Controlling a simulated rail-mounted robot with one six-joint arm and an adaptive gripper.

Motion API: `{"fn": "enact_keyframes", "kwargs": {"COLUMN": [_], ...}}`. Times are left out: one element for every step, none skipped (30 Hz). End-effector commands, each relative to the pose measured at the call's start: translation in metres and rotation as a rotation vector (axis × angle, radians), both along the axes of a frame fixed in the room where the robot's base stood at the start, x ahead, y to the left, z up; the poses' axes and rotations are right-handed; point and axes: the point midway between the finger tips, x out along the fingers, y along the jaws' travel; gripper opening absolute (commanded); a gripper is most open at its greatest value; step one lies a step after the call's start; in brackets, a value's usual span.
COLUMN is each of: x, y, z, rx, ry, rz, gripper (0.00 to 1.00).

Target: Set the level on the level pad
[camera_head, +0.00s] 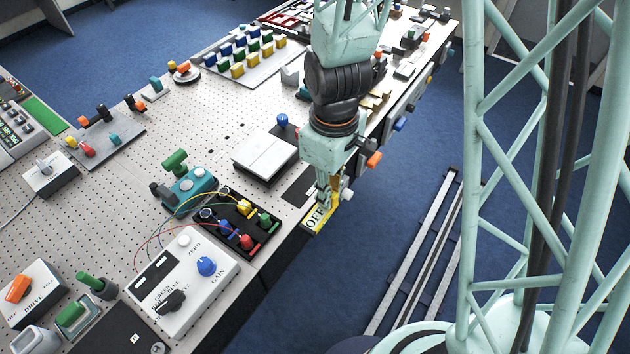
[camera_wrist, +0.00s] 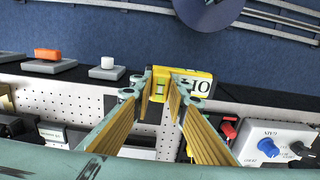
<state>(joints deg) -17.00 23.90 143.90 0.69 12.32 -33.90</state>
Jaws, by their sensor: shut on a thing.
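A yellow block with a white face and black letters reading like "OFF" (camera_head: 318,218) is at the table's front edge. It also shows in the wrist view (camera_wrist: 196,82). My gripper (camera_head: 328,198) points down at this block, its fingertips closed on its yellow part in the wrist view (camera_wrist: 163,82). I cannot tell whether this block is the level, or whether it touches the table. No level pad is plainly marked. A dark flat patch (camera_head: 299,191) lies on the table just left of my gripper, and a light square plate (camera_head: 265,153) lies behind it.
A black tray with coloured terminals (camera_head: 238,222) and a white box with a blue GAIN knob (camera_head: 190,285) stand to the left. Orange (camera_wrist: 47,54) and white (camera_wrist: 107,63) buttons sit along the front edge. Beyond that edge is open blue floor with rails.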

Motion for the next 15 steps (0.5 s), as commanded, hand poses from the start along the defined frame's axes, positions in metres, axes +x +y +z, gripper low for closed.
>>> {"fn": "enact_keyframes", "kwargs": {"x": [-0.0055,-0.0082,-0.011,-0.0123,-0.0132,-0.0139,-0.0143,-0.0143,-0.0143,-0.0143,-0.0143,-0.0143,-0.0142,-0.0142,-0.0142], "y": [-0.0016,-0.0024,-0.0032,-0.0035,-0.0038,-0.004,-0.0041,-0.0042,-0.0042,-0.0042,-0.0041,-0.0041,-0.0042,-0.0042,-0.0042], "z": [-0.001,-0.0017,-0.0024,-0.0028,-0.0031,-0.0033,-0.0034,-0.0034,-0.0034,-0.0034,-0.0034,-0.0034,-0.0034,-0.0034,-0.0034], "rx": [0.0,0.0,-0.001,0.0,0.0,0.0,0.0,0.0,0.0,0.0,0.0,0.0,0.0,0.0,0.0], "ry": [0.0,0.001,0.001,0.0,0.0,-0.001,-0.001,-0.001,-0.001,-0.001,-0.001,-0.001,-0.001,-0.001,-0.001], "rz": [0.005,0.008,0.012,0.014,0.015,0.016,0.017,0.017,0.017,0.017,0.017,0.017,0.017,0.017,0.017], "gripper": [0.0,0.0,0.0,0.0,0.0,0.0,0.0,0.0,0.0,0.0,0.0,0.0,0.0,0.0,0.0]}}
